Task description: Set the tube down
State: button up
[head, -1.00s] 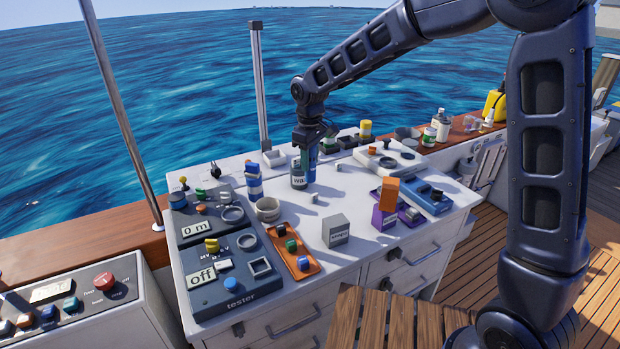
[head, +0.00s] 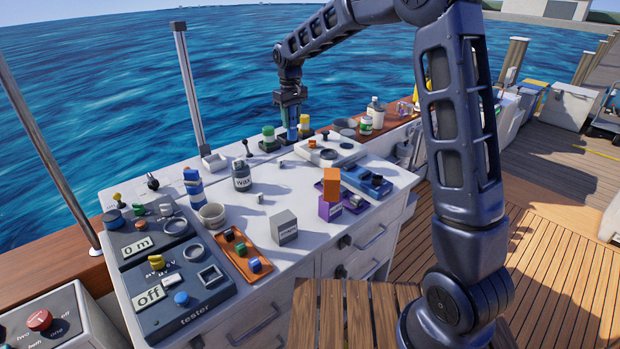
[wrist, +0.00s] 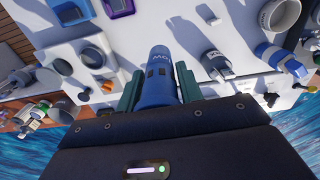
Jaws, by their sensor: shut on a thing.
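My gripper (head: 291,112) is shut on a blue tube (head: 292,133) and points down over the back edge of the white worktop (head: 312,201). In the wrist view the blue tube (wrist: 161,78), with pale lettering near its end, sits between the green fingers. In the head view the tube hangs upright between a green-topped item (head: 268,134) and a yellow-topped item (head: 304,124) on dark bases. I cannot tell whether its lower end touches anything.
A grey wax can (head: 241,178), a blue-and-white can (head: 193,187) and a pale cup (head: 212,215) stand to the left. An orange block (head: 331,184) sits on a purple box (head: 330,211). Bottles (head: 375,112) line the wooden ledge. The middle worktop has clear patches.

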jog(key=w+d+m, duration=0.2)
jog(key=w+d, duration=0.4)
jog(key=w, duration=0.1)
notch_tip(320, 180, down, 20)
jog(key=shift+f, duration=0.1)
jog(key=shift+f, duration=0.1)
dwell(0.4)
jog(key=o, duration=1.1)
